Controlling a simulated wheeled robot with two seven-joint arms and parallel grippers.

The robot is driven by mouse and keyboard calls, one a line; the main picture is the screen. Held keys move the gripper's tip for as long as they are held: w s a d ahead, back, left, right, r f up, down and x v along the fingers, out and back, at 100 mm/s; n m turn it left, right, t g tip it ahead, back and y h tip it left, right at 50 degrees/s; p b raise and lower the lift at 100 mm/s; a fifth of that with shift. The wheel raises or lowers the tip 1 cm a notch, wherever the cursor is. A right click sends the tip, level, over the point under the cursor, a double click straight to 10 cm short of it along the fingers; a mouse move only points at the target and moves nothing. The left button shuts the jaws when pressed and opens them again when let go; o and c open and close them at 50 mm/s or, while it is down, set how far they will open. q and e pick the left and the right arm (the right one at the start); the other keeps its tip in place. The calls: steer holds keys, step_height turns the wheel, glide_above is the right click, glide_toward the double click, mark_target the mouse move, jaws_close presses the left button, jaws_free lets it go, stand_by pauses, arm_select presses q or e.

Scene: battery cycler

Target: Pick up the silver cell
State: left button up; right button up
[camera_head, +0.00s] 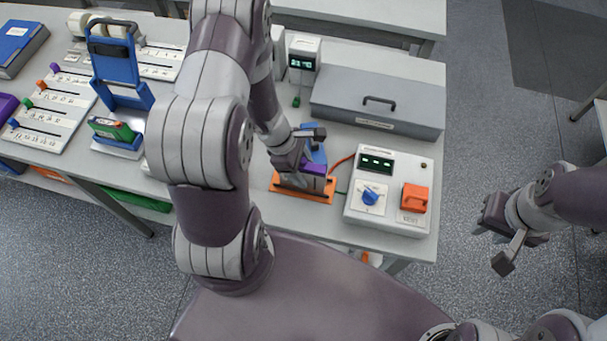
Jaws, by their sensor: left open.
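I cannot make out a clearly silver cell. A block with a purple top and a greyish side (304,183) stands in an orange holder (287,192) near the front of the table. My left gripper (311,150) is open just above and behind this block, and a blue part (316,155) shows by its fingers. The gripper and wrist partly hide the block, and I cannot tell whether they touch. My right gripper (499,238) is open and empty, off the table at the right.
A control box (388,222) with a blue knob and an orange switch stands right of the holder. A grey lidded case (378,103) and a small display unit (303,60) are behind. At left are a blue caddy with a green cell (112,129) and slotted trays (48,112).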

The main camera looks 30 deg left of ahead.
arm_select(q)
steer(key=shift+w+f, duration=0.1)
steer(key=shift+f, duration=0.5)
steer(key=shift+d+r, duration=0.1)
steer(key=shift+d, duration=0.05)
steer(key=c, duration=0.7)
jaws_close()
steer(key=shift+r, duration=0.1)
